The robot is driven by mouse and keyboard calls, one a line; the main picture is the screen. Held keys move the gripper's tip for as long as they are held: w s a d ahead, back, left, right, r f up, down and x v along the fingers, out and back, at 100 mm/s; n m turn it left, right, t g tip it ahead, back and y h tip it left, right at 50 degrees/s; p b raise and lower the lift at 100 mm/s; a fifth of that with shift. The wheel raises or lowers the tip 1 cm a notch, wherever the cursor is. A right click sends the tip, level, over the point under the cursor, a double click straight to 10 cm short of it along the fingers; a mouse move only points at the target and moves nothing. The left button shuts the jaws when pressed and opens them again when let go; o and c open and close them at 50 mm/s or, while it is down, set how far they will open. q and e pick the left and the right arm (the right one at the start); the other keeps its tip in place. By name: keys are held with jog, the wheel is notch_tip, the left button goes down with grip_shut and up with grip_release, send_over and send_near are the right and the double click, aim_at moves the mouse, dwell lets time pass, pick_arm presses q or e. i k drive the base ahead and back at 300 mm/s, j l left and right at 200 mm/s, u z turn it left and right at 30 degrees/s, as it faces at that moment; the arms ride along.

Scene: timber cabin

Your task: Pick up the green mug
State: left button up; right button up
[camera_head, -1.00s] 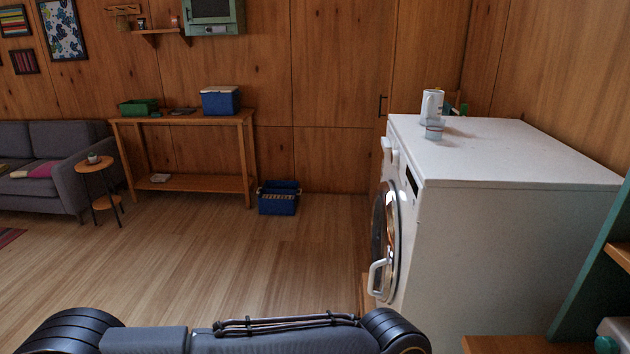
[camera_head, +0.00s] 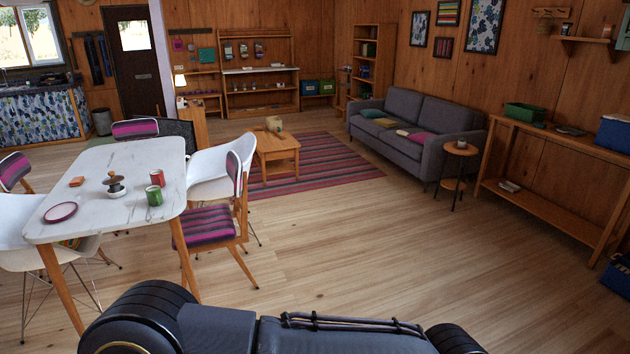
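A green mug (camera_head: 154,195) stands on the white marble-topped dining table (camera_head: 120,211) at the left, near the table's right edge. A red mug (camera_head: 157,177) stands just behind it, close by. Neither of my grippers shows in the head view; only dark parts of my own body are in view along the bottom. Nothing is seen touching the green mug.
A pink plate (camera_head: 60,212), a dark stand (camera_head: 115,185) and an orange block (camera_head: 76,182) share the tabletop. A striped chair (camera_head: 210,226) stands at the table's right side. Open wooden floor (camera_head: 350,255) lies between table, sofa (camera_head: 405,128) and side table (camera_head: 461,150).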

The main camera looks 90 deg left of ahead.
aim_at(154, 194)
jog(key=l+u, duration=0.1)
jog(key=u, duration=3.8)
jog(key=i+u, duration=0.1)
jog(key=i, duration=0.45)
jog(key=i+u, duration=0.1)
jog(key=i, duration=0.45)
jog(key=i+l+u, duration=0.1)
jog(key=i, duration=0.4)
jog(key=i+l+u, duration=0.1)
jog(key=i, duration=0.45)
jog(key=i+l+u, duration=0.1)
jog(key=i, duration=0.45)
jog(key=i+l+u, duration=0.15)
jog(key=i+l, duration=0.15)
jog(key=i, duration=0.2)
jog(key=i+l+u, duration=0.1)
jog(key=i+l, duration=0.2)
jog(key=i, duration=0.2)
